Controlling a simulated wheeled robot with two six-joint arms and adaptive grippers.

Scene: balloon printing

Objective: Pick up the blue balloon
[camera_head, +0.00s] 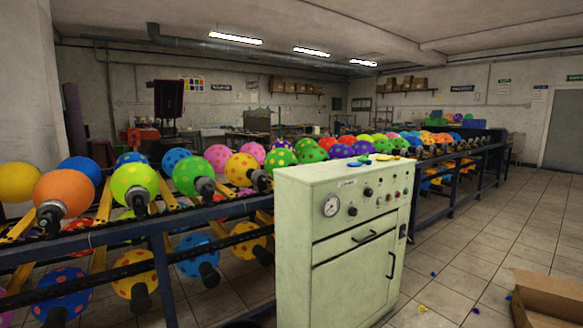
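Several blue balloons are in view, and I cannot tell which one the task means. Small flat balloons lie on top of the pale green control cabinet (290,178); one looks blue (355,164), beside green and yellow ones (383,157). Round inflated blue balloons (82,167) sit on the rack at the left, one of them spotted (174,160). Another spotted blue balloon (195,254) hangs on the lower row. Neither of my grippers shows in this view.
A dark blue rail rack (163,275) with inflated balloons runs from the left behind the cabinet. An open cardboard box (548,300) stands on the floor at lower right. Small blue and yellow scraps lie on the tiles. The tiled floor (500,235) at right is mostly clear.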

